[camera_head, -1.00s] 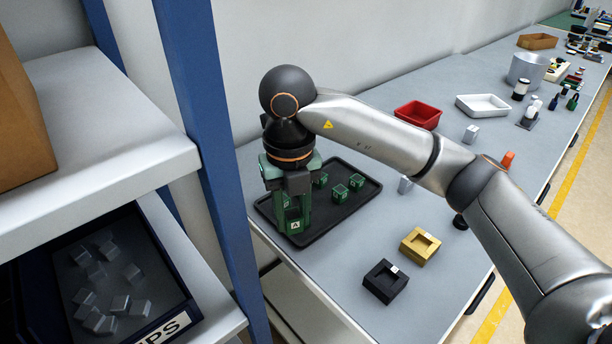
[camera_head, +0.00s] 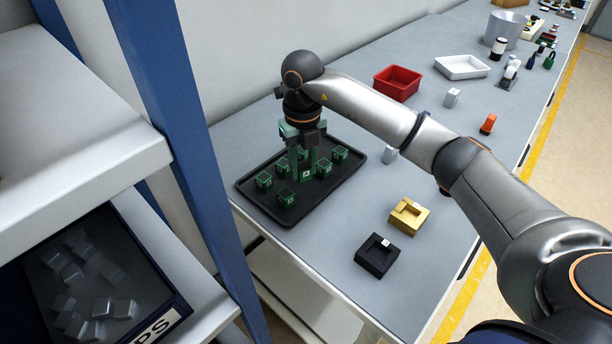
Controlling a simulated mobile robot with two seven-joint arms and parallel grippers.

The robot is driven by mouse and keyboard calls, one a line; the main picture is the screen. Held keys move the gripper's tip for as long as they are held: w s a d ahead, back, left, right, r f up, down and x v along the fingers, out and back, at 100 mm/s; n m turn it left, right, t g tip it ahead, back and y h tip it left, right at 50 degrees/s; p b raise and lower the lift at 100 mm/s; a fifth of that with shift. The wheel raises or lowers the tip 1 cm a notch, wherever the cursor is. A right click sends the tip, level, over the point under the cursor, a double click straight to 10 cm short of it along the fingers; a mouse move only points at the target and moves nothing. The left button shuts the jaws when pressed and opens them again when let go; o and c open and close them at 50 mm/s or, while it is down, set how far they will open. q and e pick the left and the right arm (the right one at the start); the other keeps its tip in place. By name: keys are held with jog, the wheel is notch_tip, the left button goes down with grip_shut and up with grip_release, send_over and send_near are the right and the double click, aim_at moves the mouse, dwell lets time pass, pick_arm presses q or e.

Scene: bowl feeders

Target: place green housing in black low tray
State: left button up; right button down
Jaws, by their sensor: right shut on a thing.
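The black low tray (camera_head: 338,190) lies on the grey bench near its left end. Several green housings stand in it, among them one at the front (camera_head: 286,199), one at the left (camera_head: 264,180) and one at the right (camera_head: 340,153). My right gripper (camera_head: 305,172) points down over the middle of the tray, shut on a green housing (camera_head: 305,174) marked with a letter. The held housing is low among the others; I cannot tell whether it touches the tray floor. The fingers hide part of the housings behind. My left gripper is not in view.
A black block (camera_head: 376,257) and a yellow block (camera_head: 408,217) with recesses sit right of the tray. A red bin (camera_head: 397,84) and white bin (camera_head: 462,67) stand farther back. A blue post (camera_head: 190,150) and shelf with a bin of grey parts (camera_head: 90,290) are at left.

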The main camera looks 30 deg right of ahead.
aim_at(306, 188)
jog(key=shift+w+d+f, duration=0.25)
jog(key=shift+d+f, duration=0.05)
jog(key=shift+f, duration=0.2)
jog(key=shift+w+d+f, duration=0.1)
jog(key=shift+d+f, duration=0.05)
jog(key=shift+f, duration=0.8)
jog(key=shift+w+d+f, duration=0.1)
jog(key=shift+f, duration=0.8)
jog(key=shift+f, duration=0.2)
jog(key=c, duration=0.5)
grip_release()
jog(key=shift+c, duration=0.2)
notch_tip(306, 188, up, 12)
jog(key=shift+r, duration=0.2)
